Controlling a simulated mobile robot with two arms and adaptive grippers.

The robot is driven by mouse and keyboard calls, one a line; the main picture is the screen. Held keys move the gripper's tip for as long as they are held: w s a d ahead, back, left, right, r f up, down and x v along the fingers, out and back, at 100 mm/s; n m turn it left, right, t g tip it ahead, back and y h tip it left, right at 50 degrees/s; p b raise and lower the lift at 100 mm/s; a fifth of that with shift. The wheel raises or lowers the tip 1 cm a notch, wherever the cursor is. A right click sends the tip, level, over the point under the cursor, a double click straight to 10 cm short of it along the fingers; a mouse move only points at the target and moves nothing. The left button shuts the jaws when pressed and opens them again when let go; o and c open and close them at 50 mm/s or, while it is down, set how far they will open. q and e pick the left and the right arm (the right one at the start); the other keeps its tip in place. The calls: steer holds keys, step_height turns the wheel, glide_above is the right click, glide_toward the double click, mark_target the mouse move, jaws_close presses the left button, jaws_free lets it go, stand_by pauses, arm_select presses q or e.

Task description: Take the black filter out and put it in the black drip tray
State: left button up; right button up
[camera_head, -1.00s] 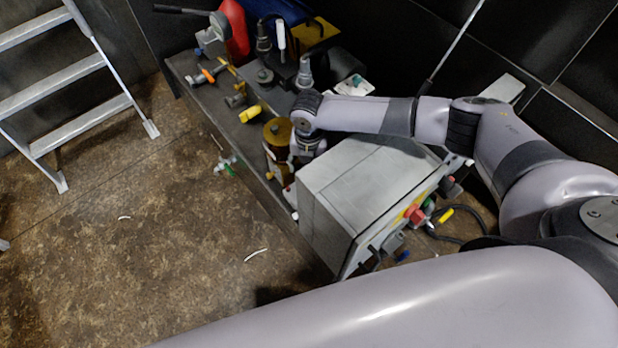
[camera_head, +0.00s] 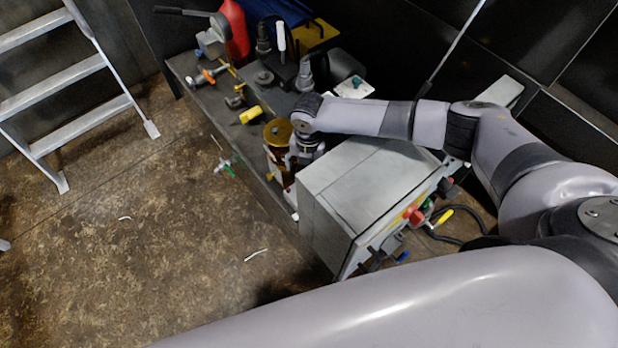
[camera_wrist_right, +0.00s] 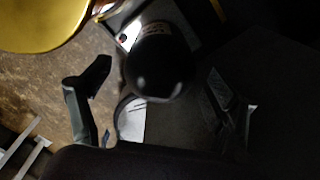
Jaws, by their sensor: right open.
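In the right wrist view a black rounded cylinder (camera_wrist_right: 160,62), which looks like the black filter, stands between the fingers of my right gripper (camera_wrist_right: 155,90). In the head view my right wrist is over the bench beside a brass-coloured cylinder (camera_head: 278,132), and hides the gripper's fingers and the filter. I cannot make out the black drip tray for certain. My left gripper is out of view.
A grey box (camera_head: 345,195) with a red knob stands close in front of my right wrist. The bench behind holds a yellow part (camera_head: 250,115), a red container (camera_head: 235,30) and several fittings. A stepladder (camera_head: 65,100) stands at the left on open floor.

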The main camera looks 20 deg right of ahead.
steer(key=m+p, duration=0.1)
steer(key=m, duration=0.1)
steer(key=shift+r+m+p, duration=0.3)
steer(key=shift+m+p, duration=0.1)
steer(key=shift+f+m, duration=0.15)
steer(key=shift+m, duration=0.55)
steer(key=m+p, duration=0.3)
steer(key=shift+m+p, duration=0.3)
steer(key=shift+m, duration=0.7)
steer(key=m+p, duration=0.2)
steer(key=m, duration=0.1)
steer(key=shift+s+m+p, duration=0.1)
steer(key=shift+m+p, duration=0.25)
steer(key=shift+m, duration=0.75)
steer(key=m+p, duration=0.2)
steer(key=m, duration=0.1)
steer(key=shift+m, duration=1.1)
steer(key=shift+f, duration=0.1)
